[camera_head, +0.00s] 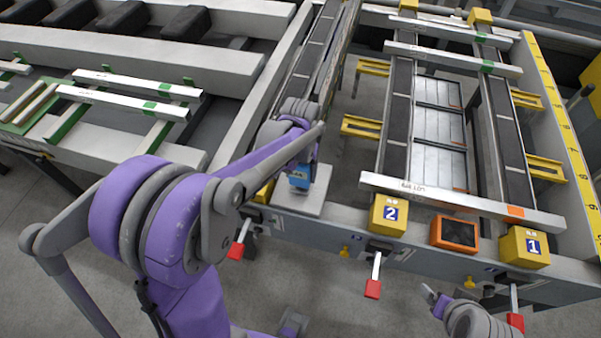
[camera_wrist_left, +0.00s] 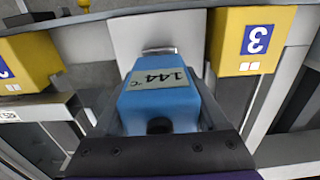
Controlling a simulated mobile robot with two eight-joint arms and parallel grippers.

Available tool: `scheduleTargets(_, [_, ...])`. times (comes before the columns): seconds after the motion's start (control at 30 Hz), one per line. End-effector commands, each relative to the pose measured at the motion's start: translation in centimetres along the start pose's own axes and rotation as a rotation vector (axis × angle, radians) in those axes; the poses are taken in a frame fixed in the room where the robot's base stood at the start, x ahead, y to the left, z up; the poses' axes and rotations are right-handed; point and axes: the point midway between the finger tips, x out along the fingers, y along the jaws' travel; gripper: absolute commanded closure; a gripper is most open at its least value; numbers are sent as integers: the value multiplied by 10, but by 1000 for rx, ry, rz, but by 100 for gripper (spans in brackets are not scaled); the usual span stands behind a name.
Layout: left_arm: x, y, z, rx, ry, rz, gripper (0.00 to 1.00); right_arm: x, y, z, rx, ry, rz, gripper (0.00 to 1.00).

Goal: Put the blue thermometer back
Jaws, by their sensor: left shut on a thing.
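The blue thermometer (camera_head: 300,176) is a small blue box held by my left gripper (camera_head: 301,164) over a light grey plate (camera_head: 312,203) on the table's front edge. In the left wrist view the thermometer (camera_wrist_left: 160,95) shows a display reading 144 °C, upside down. The left gripper (camera_wrist_left: 158,120) is shut on it, with fingers along both sides. The pale plate (camera_wrist_left: 150,35) lies beyond it. I cannot tell whether the thermometer touches the plate. My right gripper (camera_head: 436,298) shows only in part at the lower right, and its fingers are not clear.
Yellow blocks marked 2 (camera_head: 389,214) and 1 (camera_head: 524,247) stand on the front edge, with an orange-framed box (camera_head: 454,234) between them. The yellow block marked 3 (camera_wrist_left: 247,42) is beside the plate. Red-handled levers (camera_head: 373,288) hang below. Metal bars (camera_head: 460,200) cross the table.

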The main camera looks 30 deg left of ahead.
Motion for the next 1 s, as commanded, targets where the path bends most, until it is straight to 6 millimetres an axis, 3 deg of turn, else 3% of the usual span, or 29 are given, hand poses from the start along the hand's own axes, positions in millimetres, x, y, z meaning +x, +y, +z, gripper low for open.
scheduleTargets(0.37, [5, 0, 0, 0, 0, 0, 72, 3, 0, 2, 0, -2, 0, 18])
scheduleTargets(0.4, [6, 0, 0, 0, 0, 0, 23, 3, 0, 3, 0, -2, 0, 18])
scheduleTargets(0.53, [5, 0, 0, 0, 0, 0, 0, 2, 0, 2, 0, -2, 0, 18])
scheduleTargets(0.8, [3, 0, 0, 0, 0, 0, 0, 1, 0, 1, 0, -1, 0, 18])
scheduleTargets(1.0, [-21, 0, 0, 0, 0, 0, 0, -3, 0, -2, 0, 2, 0, 18])
